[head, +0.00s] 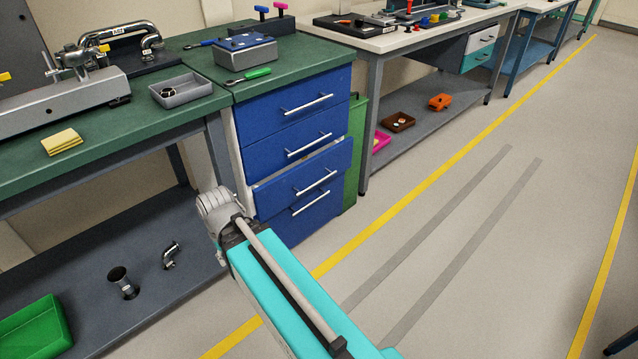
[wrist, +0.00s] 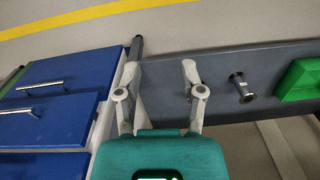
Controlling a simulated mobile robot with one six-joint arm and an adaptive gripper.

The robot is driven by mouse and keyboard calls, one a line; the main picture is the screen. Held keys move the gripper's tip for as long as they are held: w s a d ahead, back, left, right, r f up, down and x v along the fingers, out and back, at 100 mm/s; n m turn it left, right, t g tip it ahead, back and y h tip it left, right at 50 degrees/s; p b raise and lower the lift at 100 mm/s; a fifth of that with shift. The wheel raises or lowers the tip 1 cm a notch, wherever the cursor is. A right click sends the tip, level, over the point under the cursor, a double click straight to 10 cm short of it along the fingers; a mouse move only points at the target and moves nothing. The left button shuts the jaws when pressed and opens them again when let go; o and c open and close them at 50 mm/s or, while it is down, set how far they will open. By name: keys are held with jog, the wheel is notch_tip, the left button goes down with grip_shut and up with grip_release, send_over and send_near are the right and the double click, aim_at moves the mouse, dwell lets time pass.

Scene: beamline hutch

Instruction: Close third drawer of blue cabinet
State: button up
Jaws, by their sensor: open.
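The blue cabinet (head: 285,105) stands under the green worktop in the head view, with its drawers stacked and bar handles on their fronts. Its third drawer (head: 290,187) sticks out a little, with a gap along its top edge; the other drawers look flush. My gripper (head: 218,207) is at the cabinet's lower left side, its fingertips mostly hidden there. In the wrist view my gripper (wrist: 163,62) is open and empty, its fingers spread above the grey lower shelf. Blue drawer fronts (wrist: 72,70) lie left of the fingers, apart from them; I cannot tell which drawers these are.
The grey lower shelf (head: 75,270) holds a green bin (head: 38,335) and metal pipe fittings (head: 122,282). A green cabinet side (head: 354,150) stands right of the blue cabinet. The floor (head: 480,230) to the right is clear, with yellow lines.

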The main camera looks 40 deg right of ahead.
jog(key=w+d+f+m+t+y+b, duration=0.2)
jog(key=w+d+f+m+y+b, duration=0.2)
jog(key=w+d+f+b, duration=0.3)
jog(key=m+t+y+b, duration=0.3)
jog(key=m+t+b, duration=0.6)
jog(key=t+b, duration=0.45)
send_near(318, 183)
jog(key=s+d+r+g+b, duration=0.1)
jog(key=s+d+r, duration=0.1)
jog(key=s, duration=0.1)
jog(key=shift+w+f, duration=0.2)
jog(key=shift+f, duration=0.05)
jog(key=shift+w+a, duration=0.1)
jog(key=shift+w, duration=0.05)
jog(key=b+x, duration=0.2)
jog(key=x, duration=1.1)
jog(key=shift+w+a+f+b, duration=0.15)
jog(key=shift+a+f+b, duration=0.05)
jog(key=shift+a+b, duration=0.1)
